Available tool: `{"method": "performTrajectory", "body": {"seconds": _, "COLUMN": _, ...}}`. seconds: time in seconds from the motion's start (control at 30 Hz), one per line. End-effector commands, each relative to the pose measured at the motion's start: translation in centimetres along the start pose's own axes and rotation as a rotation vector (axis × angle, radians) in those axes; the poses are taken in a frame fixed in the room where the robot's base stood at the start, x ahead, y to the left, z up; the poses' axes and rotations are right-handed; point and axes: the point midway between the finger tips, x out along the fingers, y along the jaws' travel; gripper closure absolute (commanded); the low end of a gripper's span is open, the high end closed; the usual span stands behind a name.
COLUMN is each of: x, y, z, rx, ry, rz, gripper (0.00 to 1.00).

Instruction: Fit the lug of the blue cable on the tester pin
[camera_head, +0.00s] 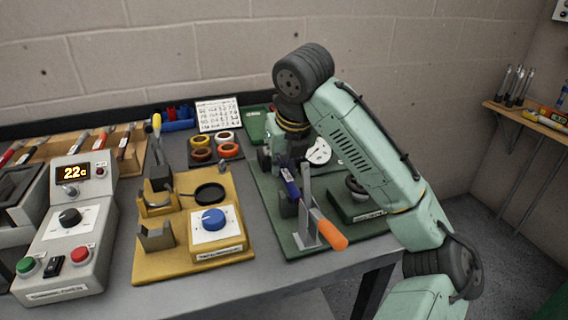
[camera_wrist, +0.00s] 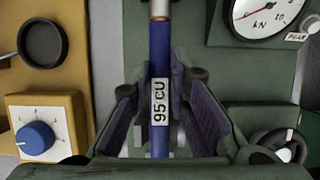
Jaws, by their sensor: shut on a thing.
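The blue cable (camera_wrist: 159,75) runs upright through the wrist view, with a white "95 CU" label and an orange band near the top. A metal lug or sleeve (camera_wrist: 159,8) shows above the band, cut off by the frame's top edge. My gripper (camera_wrist: 160,110) is shut on the cable, with a finger on each side. In the camera_head view a short piece of the blue cable (camera_head: 290,184) shows beneath my arm, over the green tester board (camera_head: 270,205). The tester's gauge (camera_wrist: 252,14) is at upper right in the wrist view. I cannot make out the tester pin.
A metal bracket with an orange-handled lever (camera_head: 330,229) stands at the green board's front. A yellow board (camera_head: 180,268) with a blue knob (camera_head: 213,219) lies to its left. A control box (camera_head: 68,240) reading 22 stands at far left. Coloured rings (camera_head: 201,141) sit behind.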

Motion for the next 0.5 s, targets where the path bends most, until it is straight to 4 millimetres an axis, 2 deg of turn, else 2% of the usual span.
{"method": "performTrajectory", "body": {"seconds": 0.2, "x": 0.2, "y": 0.0, "z": -0.08, "rx": 0.0, "ry": -0.001, "rz": 0.0, "gripper": 1.0}}
{"method": "performTrajectory", "body": {"seconds": 0.23, "x": 0.2, "y": 0.0, "z": -0.08, "rx": 0.0, "ry": -0.001, "rz": 0.0, "gripper": 0.82}}
{"method": "performTrajectory", "body": {"seconds": 0.5, "x": 0.2, "y": 0.0, "z": -0.09, "rx": 0.0, "ry": 0.0, "rz": 0.0, "gripper": 0.64}}
